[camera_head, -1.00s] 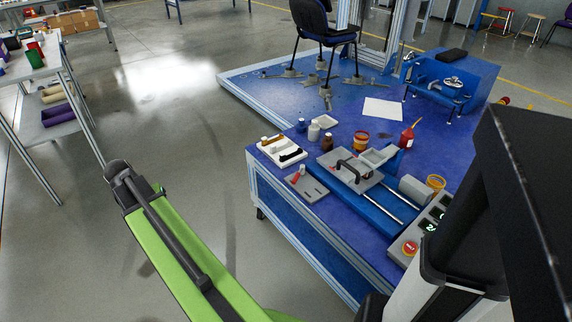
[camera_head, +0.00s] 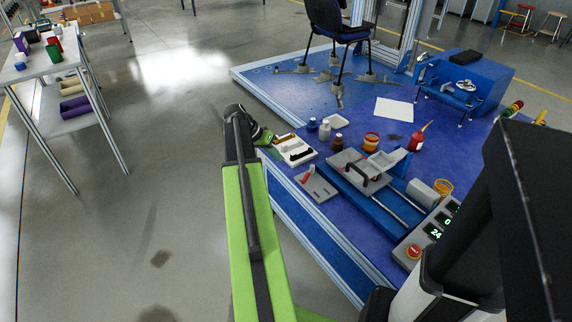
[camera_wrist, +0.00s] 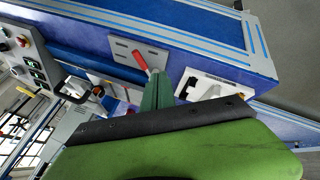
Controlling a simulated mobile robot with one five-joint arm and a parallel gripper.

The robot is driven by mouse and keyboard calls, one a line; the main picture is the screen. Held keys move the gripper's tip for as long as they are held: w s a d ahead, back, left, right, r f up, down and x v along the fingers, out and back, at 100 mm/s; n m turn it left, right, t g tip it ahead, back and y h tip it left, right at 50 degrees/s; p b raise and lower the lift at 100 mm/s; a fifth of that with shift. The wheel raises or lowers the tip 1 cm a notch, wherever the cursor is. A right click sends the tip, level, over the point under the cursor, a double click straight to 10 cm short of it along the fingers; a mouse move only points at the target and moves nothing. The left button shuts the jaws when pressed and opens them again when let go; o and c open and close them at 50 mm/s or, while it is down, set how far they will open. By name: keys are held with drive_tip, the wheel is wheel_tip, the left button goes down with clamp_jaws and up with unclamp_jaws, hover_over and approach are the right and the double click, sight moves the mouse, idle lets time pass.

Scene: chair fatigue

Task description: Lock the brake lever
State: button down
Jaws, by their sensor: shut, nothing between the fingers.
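The brake lever (camera_head: 308,175) has a red handle and stands on a grey slotted plate (camera_head: 318,188) at the near edge of the blue bench. In the wrist view the red lever (camera_wrist: 142,63) rises from its plate (camera_wrist: 128,48), just left of my fingertips. My gripper (camera_wrist: 163,78) is shut and empty, its dark green fingers together. In the head view my gripper (camera_head: 268,137) is partly hidden by my wrist, beside the bench's left corner and left of the lever. I see no contact with the lever.
A white tray (camera_head: 307,158) with dark items sits between my gripper and the plate. Bottles (camera_head: 325,130), a clamp fixture with a black handle (camera_head: 383,180) and a control box with a red button (camera_head: 408,253) are on the bench.

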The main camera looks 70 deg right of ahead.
sight(308, 175)
drive_tip(key=shift+s+d+f+b, duration=0.4)
drive_tip(key=shift+s+f+b, duration=0.75)
drive_tip(key=shift+s+f, duration=0.15)
drive_tip(key=shift+s+d+f+b, duration=0.45)
drive_tip(key=shift+s+f+b, duration=0.65)
drive_tip(key=shift+s+f, duration=0.2)
drive_tip(key=shift+s+d+f+b, duration=0.4)
drive_tip(key=shift+s+f+b, duration=0.75)
drive_tip(key=shift+s+f, duration=0.15)
